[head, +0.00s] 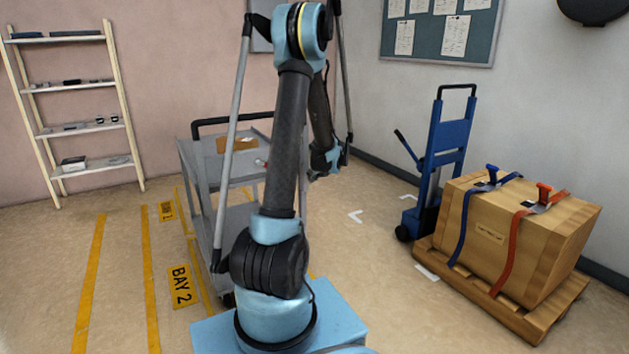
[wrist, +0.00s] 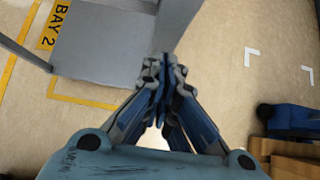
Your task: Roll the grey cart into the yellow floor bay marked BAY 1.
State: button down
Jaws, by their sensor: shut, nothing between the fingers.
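The grey cart (head: 240,220) stands upright behind my arm in the head view, with a black push handle (head: 222,122) and a small brown box (head: 237,145) on its top. My arm hides part of the cart. In the wrist view the cart's grey panel (wrist: 110,40) is left of and beyond my gripper (wrist: 163,72). My gripper is shut and empty; contact with the cart is unclear. A small floor label (head: 166,211), seemingly BAY 1, lies farther back than the BAY 2 label (head: 181,286). Yellow lines (head: 150,275) run along the floor left of the cart.
A blue hand truck (head: 440,150) and a strapped wooden crate (head: 520,235) on a pallet stand at right. A shelf rack (head: 80,125) stands against the left wall. White corner marks (head: 356,217) lie on open floor right of the cart.

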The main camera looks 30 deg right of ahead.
jog(key=shift+w, duration=0.5)
